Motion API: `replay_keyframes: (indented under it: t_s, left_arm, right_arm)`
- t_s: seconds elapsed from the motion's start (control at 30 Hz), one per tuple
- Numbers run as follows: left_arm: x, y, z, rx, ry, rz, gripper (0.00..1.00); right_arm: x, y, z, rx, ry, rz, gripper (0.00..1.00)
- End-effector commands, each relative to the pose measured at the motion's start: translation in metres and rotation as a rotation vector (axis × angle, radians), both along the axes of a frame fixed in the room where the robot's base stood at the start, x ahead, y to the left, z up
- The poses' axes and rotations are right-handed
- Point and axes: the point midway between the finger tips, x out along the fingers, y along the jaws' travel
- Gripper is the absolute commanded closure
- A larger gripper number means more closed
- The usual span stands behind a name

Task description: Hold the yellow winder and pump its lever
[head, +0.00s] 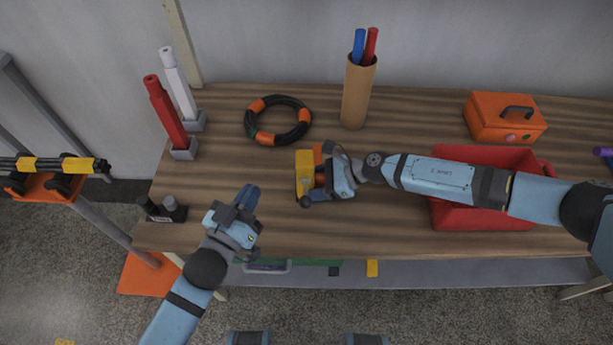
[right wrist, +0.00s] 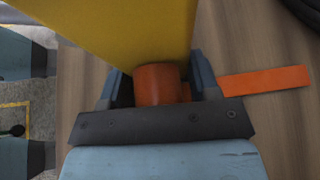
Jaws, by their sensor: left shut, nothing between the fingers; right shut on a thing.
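The yellow winder (head: 304,166) is at the middle of the wooden bench. My right gripper (head: 322,177) reaches it from the right and is shut on its orange round part (right wrist: 157,84), below the yellow body (right wrist: 125,25) in the right wrist view. A flat orange bar (right wrist: 265,80) sticks out to the right there. A dark round knob (head: 306,201) shows at the winder's near end; I cannot tell for sure that it is the lever's. My left gripper (head: 248,196) is shut and empty, apart from the winder, over the bench's left part.
A black-and-orange ring (head: 278,137) lies behind the winder. A red bin (head: 450,214) stands under my right arm. A cup (head: 356,98) with blue and red sticks, an orange toolbox (head: 490,128) and red and white posts on stands (head: 184,152) are further back.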

Motion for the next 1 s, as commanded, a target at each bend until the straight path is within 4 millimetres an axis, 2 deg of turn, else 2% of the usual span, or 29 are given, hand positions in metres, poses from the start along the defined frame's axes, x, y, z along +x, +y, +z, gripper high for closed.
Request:
replay_keyframes:
  t_s: [0.03, 0.1, 0.27, 0.4, 0.47, 0.6, 0.7, 0.8, 0.87, 1.0]
  left_arm:
    - [0.008, -0.013, 0.022, 0.001, -0.078, -0.034, 1.0]
    - [0.015, -0.031, 0.052, 0.003, -0.184, -0.085, 1.0]
    - [0.017, -0.074, 0.119, 0.016, -0.438, -0.224, 1.0]
    - [0.003, -0.113, 0.175, 0.046, -0.679, -0.38, 1.0]
    - [-0.008, -0.13, 0.197, 0.067, -0.787, -0.458, 1.0]
    - [-0.041, -0.167, 0.235, 0.139, -1.028, -0.657, 1.0]
    - [-0.068, -0.188, 0.25, 0.215, -1.185, -0.808, 1.0]
    - [-0.093, -0.205, 0.254, 0.311, -1.324, -0.963, 1.0]
    - [-0.106, -0.213, 0.251, 0.379, -1.399, -1.058, 1.0]
    - [-0.128, -0.225, 0.232, 0.561, -1.536, -1.282, 1.0]
  right_arm:
    - [0.0, 0.0, 0.0, 0.0, 0.0, -0.001, 0.57]
    - [0.0, 0.0, 0.0, 0.0, 0.0, -0.001, 0.57]
    - [0.0, 0.0, 0.0, 0.0, 0.0, -0.001, 0.57]
    - [0.0, 0.0, 0.0, 0.0, 0.0, -0.001, 0.57]
    - [0.0, 0.0, 0.0, 0.0, 0.0, -0.001, 0.57]
    - [0.0, 0.0, 0.0, 0.0, 0.0, -0.001, 0.57]
    - [0.0, 0.0, 0.0, 0.0, 0.0, -0.001, 0.57]
    - [0.0, 0.0, 0.0, 0.0, 0.0, -0.001, 0.57]
    - [0.0, 0.0, 0.0, 0.0, 0.0, -0.001, 0.57]
    - [0.0, 0.0, 0.0, 0.0, 0.0, -0.001, 0.57]
